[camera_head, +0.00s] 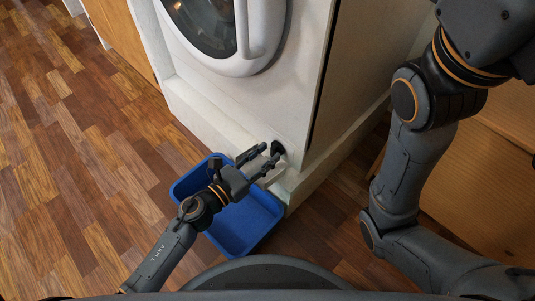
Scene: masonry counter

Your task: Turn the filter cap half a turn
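The dark round filter cap (278,147) sits low on the white washing machine's (285,100) front, near its right corner. My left gripper (267,155) reaches over the blue tub from the lower left, with its fingertips close to the cap. Its two fingers are spread apart, with a gap between them. Whether a fingertip touches the cap I cannot tell. My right arm comes down the right side of the view; its gripper is not in view.
A blue tub (262,243) stands on the wooden floor (80,140) below the cap, under my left gripper. The machine's round door (215,25) is above. A white plinth ledge (205,112) runs along the machine's base. Wooden panels (480,160) stand at the right.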

